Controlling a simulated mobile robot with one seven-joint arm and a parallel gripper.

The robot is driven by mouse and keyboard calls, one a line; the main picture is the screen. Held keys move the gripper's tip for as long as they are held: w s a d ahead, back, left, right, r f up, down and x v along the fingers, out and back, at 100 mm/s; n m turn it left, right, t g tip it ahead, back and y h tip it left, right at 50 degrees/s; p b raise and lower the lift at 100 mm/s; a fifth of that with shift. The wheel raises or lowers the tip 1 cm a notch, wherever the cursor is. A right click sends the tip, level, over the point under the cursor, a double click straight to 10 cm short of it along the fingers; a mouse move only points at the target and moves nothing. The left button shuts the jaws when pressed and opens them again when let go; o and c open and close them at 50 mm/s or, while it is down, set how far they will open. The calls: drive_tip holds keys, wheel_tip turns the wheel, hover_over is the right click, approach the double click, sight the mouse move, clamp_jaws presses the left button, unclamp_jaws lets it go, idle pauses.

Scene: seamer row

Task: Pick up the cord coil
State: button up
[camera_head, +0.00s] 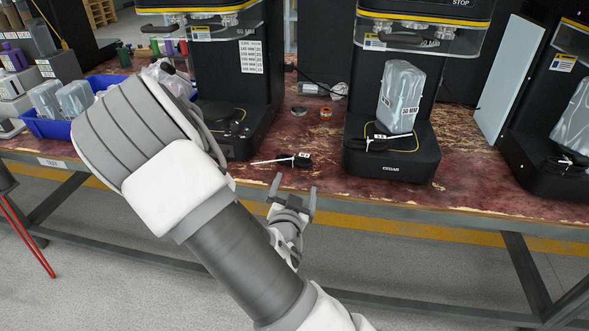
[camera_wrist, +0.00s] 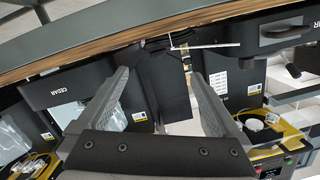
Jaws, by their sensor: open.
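My gripper (camera_head: 293,186) is open and empty, just in front of the bench's front edge, below a black tool with a thin white rod (camera_head: 300,160). Its spread fingers also show in the wrist view (camera_wrist: 159,74), with nothing between them. I cannot pick out the cord coil for certain. A pale, looped bundle (camera_head: 338,90) lies at the back of the bench between two machines, beside a thin black cord. It is too small to tell whether this is the coil. In the wrist view, dark loops (camera_wrist: 182,39) show near the white rod, also unclear.
Black seamer machines (camera_head: 392,160) stand along the worn red bench (camera_head: 270,180). One bears a wrapped grey block (camera_head: 401,95). Small rolls, one orange (camera_head: 325,113), lie between machines. A blue bin (camera_head: 45,128) stands left. My arm hides part of the bench.

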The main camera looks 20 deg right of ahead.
sight(303, 162)
drive_tip(key=b+x, duration=0.1)
drive_tip(key=x, duration=0.6)
drive_tip(key=shift+d+b+x, duration=0.25)
drive_tip(key=shift+b+x, duration=0.6)
drive_tip(key=shift+x, duration=2)
drive_tip(key=shift+s+r, duration=0.15)
drive_tip(key=shift+a, duration=0.1)
drive_tip(key=c, duration=1.4)
